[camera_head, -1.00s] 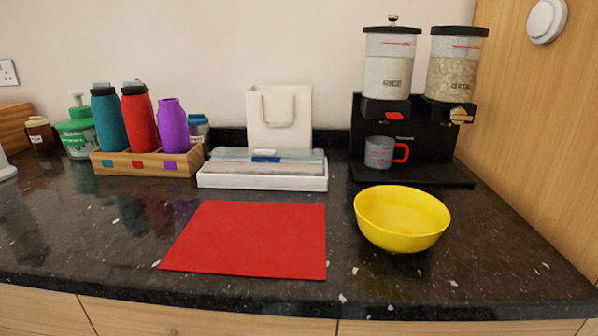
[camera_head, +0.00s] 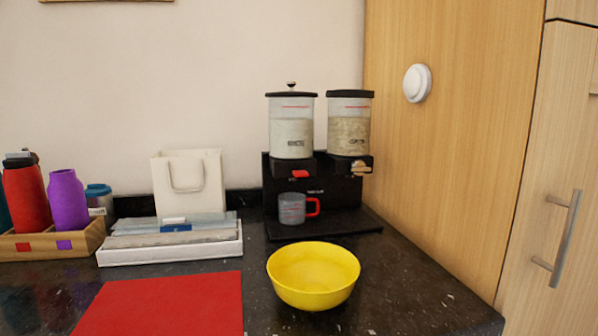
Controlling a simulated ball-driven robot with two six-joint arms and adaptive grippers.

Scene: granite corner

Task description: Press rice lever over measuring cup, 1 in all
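A black dispenser stand (camera_head: 338,195) stands at the back right of the counter with two clear canisters. The left canister (camera_head: 291,130) holds white rice-like grain, and a red lever (camera_head: 299,174) sits below it. The right canister (camera_head: 349,135) holds a tan grain, with a wooden-coloured lever (camera_head: 360,167) below. A grey measuring cup (camera_head: 292,208) with a red handle stands upright on the stand's base under the left canister. Neither of my grippers is in view.
A yellow bowl (camera_head: 313,277) stands in front of the dispenser, beside a red mat (camera_head: 165,308). A white tray (camera_head: 170,250), a white bag (camera_head: 187,186) and a wooden bottle holder (camera_head: 50,245) are to the left. A wooden cabinet wall (camera_head: 450,150) bounds the right.

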